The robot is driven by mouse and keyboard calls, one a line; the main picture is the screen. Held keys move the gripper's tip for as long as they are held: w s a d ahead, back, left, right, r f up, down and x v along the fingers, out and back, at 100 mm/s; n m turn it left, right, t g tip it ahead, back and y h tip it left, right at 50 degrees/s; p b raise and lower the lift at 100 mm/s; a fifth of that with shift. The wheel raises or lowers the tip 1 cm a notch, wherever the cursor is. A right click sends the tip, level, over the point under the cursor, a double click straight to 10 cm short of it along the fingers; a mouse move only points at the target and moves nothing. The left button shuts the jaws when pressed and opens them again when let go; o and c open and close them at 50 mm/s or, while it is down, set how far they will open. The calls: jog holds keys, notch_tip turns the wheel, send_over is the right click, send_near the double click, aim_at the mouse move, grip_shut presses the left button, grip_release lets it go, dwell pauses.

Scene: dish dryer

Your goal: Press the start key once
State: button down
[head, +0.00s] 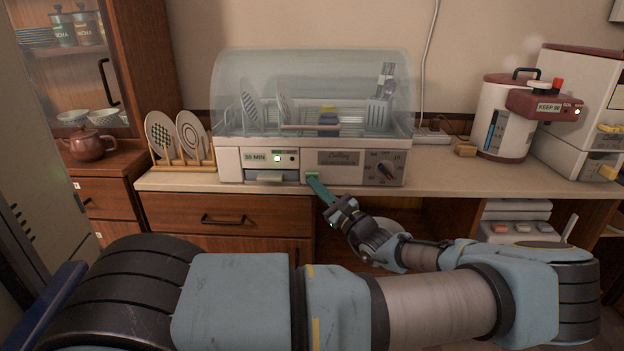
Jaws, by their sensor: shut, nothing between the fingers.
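The dish dryer (233,165) stands on the counter, with a clear dome (310,65) shut over plates and a rack. I cannot read which part is the start key. My gripper (312,180) is shut and empty, its teal fingertips at the lower middle of the front panel, right of the tab. They cover that spot, and I cannot tell whether they touch it.
A wooden rack with two plates (160,135) stands left of the dryer, and a brown teapot (88,145) is further left.

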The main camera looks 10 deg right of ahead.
jog(key=shift+s+a+p, duration=0.2)
jog(key=shift+s+p, duration=0.2)
jog(key=shift+s, duration=0.65)
jog(key=s, duration=0.1)
jog(key=s+p, duration=0.1)
jog(key=s, duration=0.1)
jog(key=s+a+p, duration=0.1)
jog(key=s, duration=0.1)
dwell(0.4)
